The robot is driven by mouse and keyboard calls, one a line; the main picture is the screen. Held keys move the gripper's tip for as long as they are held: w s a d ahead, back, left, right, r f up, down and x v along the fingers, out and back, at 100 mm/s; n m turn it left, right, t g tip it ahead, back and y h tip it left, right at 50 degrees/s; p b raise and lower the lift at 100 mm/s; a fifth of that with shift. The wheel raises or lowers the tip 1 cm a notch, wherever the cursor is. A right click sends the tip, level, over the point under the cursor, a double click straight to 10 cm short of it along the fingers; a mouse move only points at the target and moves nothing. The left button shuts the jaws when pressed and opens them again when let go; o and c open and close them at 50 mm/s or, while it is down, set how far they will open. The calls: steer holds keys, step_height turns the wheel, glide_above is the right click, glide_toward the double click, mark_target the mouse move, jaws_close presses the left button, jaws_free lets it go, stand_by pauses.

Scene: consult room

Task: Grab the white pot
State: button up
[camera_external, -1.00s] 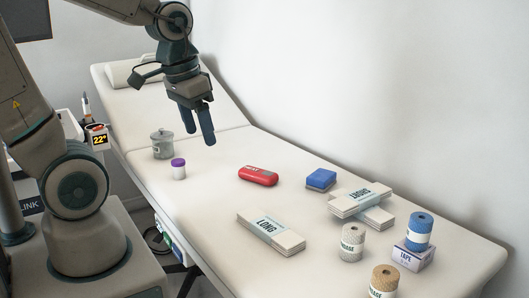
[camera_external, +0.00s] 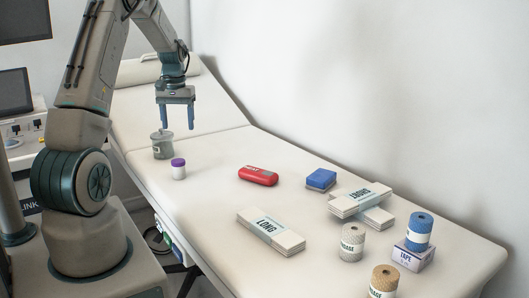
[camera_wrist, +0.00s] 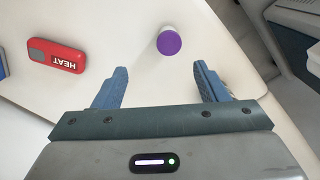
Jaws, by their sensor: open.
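The small white pot (camera_external: 178,173) with a purple lid stands upright on the couch, at the left of the external view. In the wrist view the white pot (camera_wrist: 167,29) shows mostly its purple lid, just beyond the fingertips and roughly between them. My gripper (camera_external: 177,127) points down with its fingers apart, above the couch and apart from the pot. In the wrist view my gripper (camera_wrist: 160,68) is open, with nothing between the fingers.
A grey lidded jar (camera_external: 162,146) stands close behind the pot. A red heat pack (camera_external: 258,176) lies to the right, then a blue block (camera_external: 321,179), dressing packs (camera_external: 271,232) and bandage rolls. The couch (camera_external: 218,199) is clear around the pot's right side.

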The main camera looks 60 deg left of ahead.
mark_target(178, 161)
steer(key=f, duration=0.3)
steer(key=a+f, duration=0.1)
steer(key=f, duration=0.2)
steer(key=a+f, duration=0.1)
steer(key=f, duration=0.3)
steer(key=shift+s+a, duration=0.1)
steer(key=shift+s, duration=0.3)
steer(key=shift+w+d+f+p, duration=0.15)
steer(key=shift+f+p, duration=0.1)
steer(key=shift+f, duration=1.05)
steer(key=shift+w+d+f+p, duration=0.1)
steer(key=shift+f+p, duration=0.1)
steer(key=shift+f, duration=1.1)
steer(key=c, duration=1.1)
